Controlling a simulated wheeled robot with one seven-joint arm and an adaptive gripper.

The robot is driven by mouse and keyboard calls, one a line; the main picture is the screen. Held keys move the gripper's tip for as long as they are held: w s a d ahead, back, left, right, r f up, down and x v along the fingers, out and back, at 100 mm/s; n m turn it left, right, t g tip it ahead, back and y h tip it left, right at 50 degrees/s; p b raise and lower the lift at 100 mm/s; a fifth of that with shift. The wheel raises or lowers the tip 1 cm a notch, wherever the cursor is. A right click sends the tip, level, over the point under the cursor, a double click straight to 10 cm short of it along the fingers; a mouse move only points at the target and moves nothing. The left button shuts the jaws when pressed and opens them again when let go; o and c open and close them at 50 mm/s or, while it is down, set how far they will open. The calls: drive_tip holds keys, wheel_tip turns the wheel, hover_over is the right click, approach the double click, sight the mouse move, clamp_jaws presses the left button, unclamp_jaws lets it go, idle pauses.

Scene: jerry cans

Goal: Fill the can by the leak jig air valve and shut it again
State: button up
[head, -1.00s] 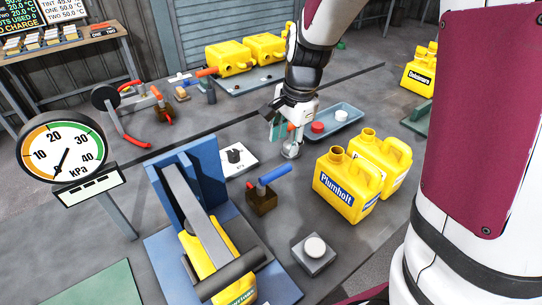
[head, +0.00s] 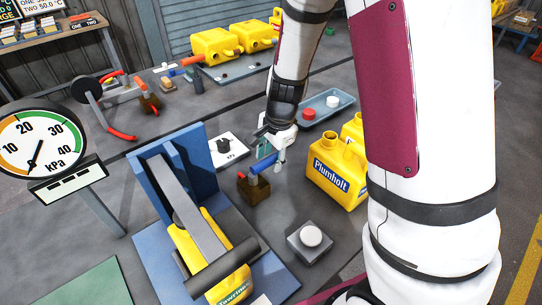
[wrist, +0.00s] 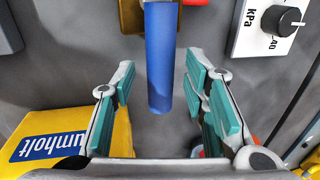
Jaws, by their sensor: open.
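The air valve has a blue lever (head: 264,163) on a brown block (head: 254,189), beside the leak jig. In the wrist view the blue lever (wrist: 160,60) lies between my fingers with a gap on both sides. My gripper (head: 268,150) is open around the lever; its fingers (wrist: 165,100) have teal pads. A yellow can (head: 213,250) sits clamped under the grey bar of the blue leak jig (head: 205,160). A yellow Plumholt can (head: 335,175) stands right of the valve.
A grey block with a white button (head: 311,236) stands in front of the valve. A white dial plate (head: 228,150) lies behind it. A blue tray (head: 325,108) holds a red and a white cap. More yellow cans (head: 215,45) lie at the back.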

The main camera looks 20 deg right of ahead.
clamp_jaws()
drive_tip(key=shift+s, duration=0.1)
drive_tip(key=s+a+m+h+p, duration=0.1)
drive_tip(key=s+a+m+p, duration=0.1)
drive_tip(key=m+p, duration=0.4)
drive_tip(key=s+a+m+g+h+p, duration=0.1)
drive_tip(key=s+m+p, duration=0.3)
drive_tip(key=m, duration=0.8)
drive_tip(key=shift+s+a+h+p, duration=0.35)
drive_tip(key=shift+a+p, duration=0.35)
drive_tip(key=shift+p, duration=0.35)
